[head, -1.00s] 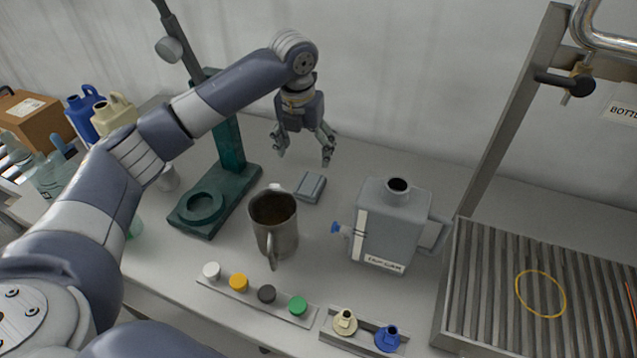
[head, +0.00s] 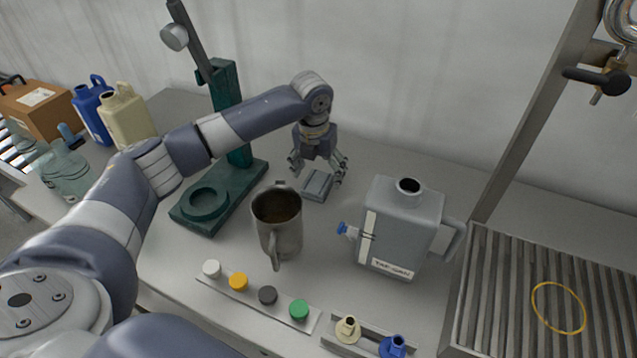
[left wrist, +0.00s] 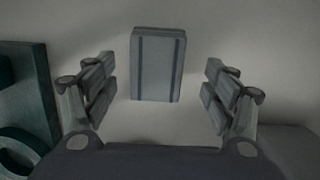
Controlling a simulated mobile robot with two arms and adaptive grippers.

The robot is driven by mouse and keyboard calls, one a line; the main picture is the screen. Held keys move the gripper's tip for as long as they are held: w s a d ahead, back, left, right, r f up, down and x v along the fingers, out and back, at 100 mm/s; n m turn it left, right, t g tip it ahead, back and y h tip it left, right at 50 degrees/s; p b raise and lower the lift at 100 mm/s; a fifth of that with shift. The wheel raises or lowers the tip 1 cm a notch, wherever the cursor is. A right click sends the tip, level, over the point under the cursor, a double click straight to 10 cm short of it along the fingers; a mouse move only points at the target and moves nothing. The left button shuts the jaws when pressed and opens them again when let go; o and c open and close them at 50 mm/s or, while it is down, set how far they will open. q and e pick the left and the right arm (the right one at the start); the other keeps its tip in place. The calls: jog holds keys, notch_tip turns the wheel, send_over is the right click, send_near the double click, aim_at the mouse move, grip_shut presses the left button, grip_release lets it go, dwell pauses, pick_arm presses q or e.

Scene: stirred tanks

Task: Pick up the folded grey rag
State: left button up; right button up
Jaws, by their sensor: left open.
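The folded grey rag (head: 318,186) lies flat on the bench, behind and to the right of the metal jug. In the left wrist view the rag (left wrist: 158,66) is a grey block with two darker stripes, between and slightly beyond my fingers. My left gripper (head: 317,176) is open and points down just above the rag. Its fingers (left wrist: 158,92) stand on either side of the rag with a gap on both sides, touching nothing that I can see. My right gripper is not in view.
A metal jug (head: 276,228) with dark contents stands in front of the rag. A green stand (head: 236,190) is to the left. A grey jerrycan (head: 398,232) is to the right. Bottle caps (head: 267,295) line the front edge. The bench behind the rag is clear.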

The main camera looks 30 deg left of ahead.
aim_at(318, 181)
pick_arm(q)
jog(key=shift+w+a+f, duration=0.1)
jog(key=shift+f, duration=0.8)
jog(key=shift+w+a+f, duration=0.1)
jog(key=shift+f, duration=0.75)
jog(key=shift+s, duration=0.1)
jog(key=c, duration=1.1)
notch_tip(318, 181, up, 10)
jog(key=shift+r+b, duration=0.1)
jog(key=shift+b, duration=0.4)
jog(key=o, duration=0.4)
jog(key=c, duration=0.3)
jog(key=shift+c, duration=0.3)
